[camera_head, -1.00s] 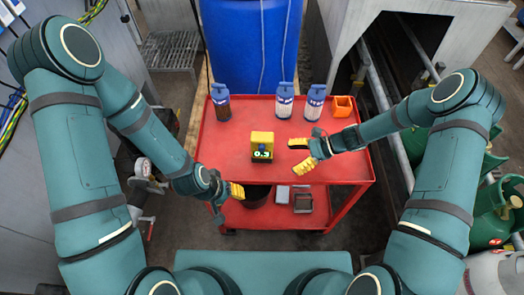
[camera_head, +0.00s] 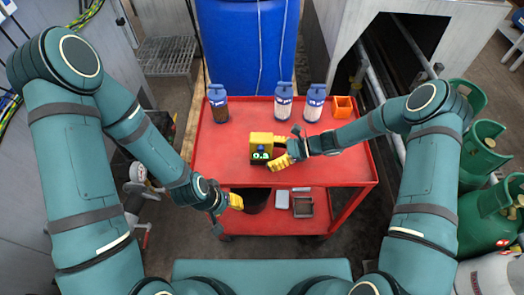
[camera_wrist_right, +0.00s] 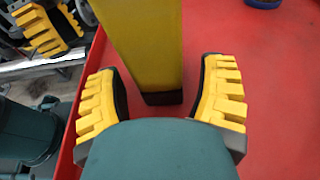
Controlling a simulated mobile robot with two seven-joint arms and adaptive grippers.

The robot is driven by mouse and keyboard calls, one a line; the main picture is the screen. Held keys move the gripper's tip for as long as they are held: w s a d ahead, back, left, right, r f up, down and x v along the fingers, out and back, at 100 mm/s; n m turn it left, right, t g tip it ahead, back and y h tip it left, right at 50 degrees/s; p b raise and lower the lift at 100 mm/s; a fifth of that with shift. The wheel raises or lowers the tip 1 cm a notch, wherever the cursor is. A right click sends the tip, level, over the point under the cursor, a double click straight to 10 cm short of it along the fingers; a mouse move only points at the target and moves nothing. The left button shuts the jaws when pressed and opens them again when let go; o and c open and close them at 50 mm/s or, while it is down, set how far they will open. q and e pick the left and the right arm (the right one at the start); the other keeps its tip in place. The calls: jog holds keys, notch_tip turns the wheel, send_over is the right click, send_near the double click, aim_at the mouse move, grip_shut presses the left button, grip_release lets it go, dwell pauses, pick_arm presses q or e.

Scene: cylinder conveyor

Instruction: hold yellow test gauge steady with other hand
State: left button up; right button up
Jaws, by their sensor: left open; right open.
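The yellow test gauge (camera_head: 261,139) stands upright on the red cart top (camera_head: 225,150), with a dark display showing light figures at its front. My right gripper (camera_head: 282,152) is at the gauge's right side in the head view. In the right wrist view, its yellow fingers are spread apart and the gauge (camera_wrist_right: 147,45) rises just beyond and between them. I cannot tell whether they touch it. My left gripper (camera_head: 228,208) is open and empty, lower left in front of the cart's edge; it also shows at the upper left of the right wrist view (camera_wrist_right: 48,30).
Three bottles with blue caps (camera_head: 283,103) stand along the back of the cart, beside an orange bin (camera_head: 343,106). A blue barrel (camera_head: 245,45) is behind. The lower shelf (camera_head: 270,222) holds a dark round container and small trays. The cart's left top is clear.

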pick_arm(q)
jog(key=shift+s+f, duration=0.1)
jog(key=shift+f, duration=0.2)
pick_arm(e)
jog(key=shift+x, duration=1)
grip_shut()
pick_arm(q)
grip_shut()
jog(key=c, duration=0.8)
grip_release()
